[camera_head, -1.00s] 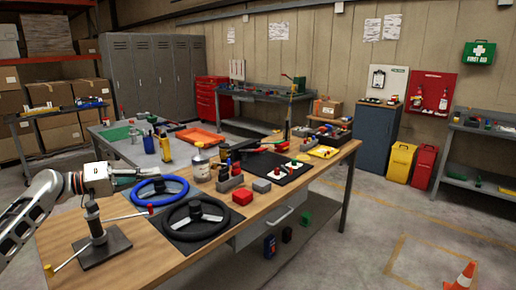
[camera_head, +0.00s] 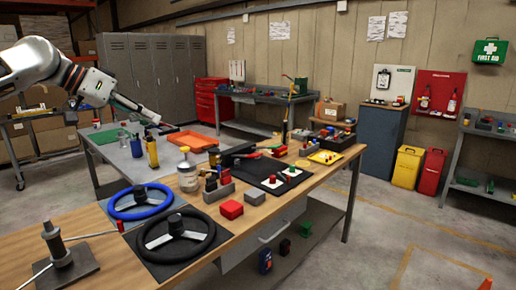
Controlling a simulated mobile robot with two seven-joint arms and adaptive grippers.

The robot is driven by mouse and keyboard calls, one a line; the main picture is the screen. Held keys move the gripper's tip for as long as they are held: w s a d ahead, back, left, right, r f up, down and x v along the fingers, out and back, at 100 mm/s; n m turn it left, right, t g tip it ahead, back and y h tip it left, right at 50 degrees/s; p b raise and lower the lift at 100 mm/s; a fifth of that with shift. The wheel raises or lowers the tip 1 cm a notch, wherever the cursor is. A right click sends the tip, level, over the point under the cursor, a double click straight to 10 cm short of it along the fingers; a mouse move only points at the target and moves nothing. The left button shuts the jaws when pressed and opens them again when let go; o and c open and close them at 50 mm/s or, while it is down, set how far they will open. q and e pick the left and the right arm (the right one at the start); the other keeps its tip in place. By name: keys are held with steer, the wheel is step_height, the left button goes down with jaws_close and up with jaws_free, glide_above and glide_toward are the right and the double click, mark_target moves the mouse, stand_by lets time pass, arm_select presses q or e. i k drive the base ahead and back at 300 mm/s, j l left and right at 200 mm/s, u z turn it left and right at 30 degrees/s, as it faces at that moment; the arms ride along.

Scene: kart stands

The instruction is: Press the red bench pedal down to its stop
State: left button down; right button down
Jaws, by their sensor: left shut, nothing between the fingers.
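A long red bar or pedal-like piece (camera_head: 258,153) lies beside a dark part at the far middle of the wooden bench. It is small, and I cannot tell whether it is raised or pressed. My left gripper (camera_head: 155,118) is at the upper left, raised, shut and empty. It points right and down, over the grey table in the picture and well to the left of the red pieces. My right gripper is not in view.
A blue steering wheel (camera_head: 141,203) and a black one (camera_head: 176,238) lie on the wooden bench (camera_head: 285,215). A lever stand (camera_head: 58,258) with a red-tipped rod is at the near left. A jar (camera_head: 188,173) and a black mat (camera_head: 255,171) with red buttons are farther back.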

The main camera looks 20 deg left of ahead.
mark_target(255, 155)
steer(key=i, duration=1.6)
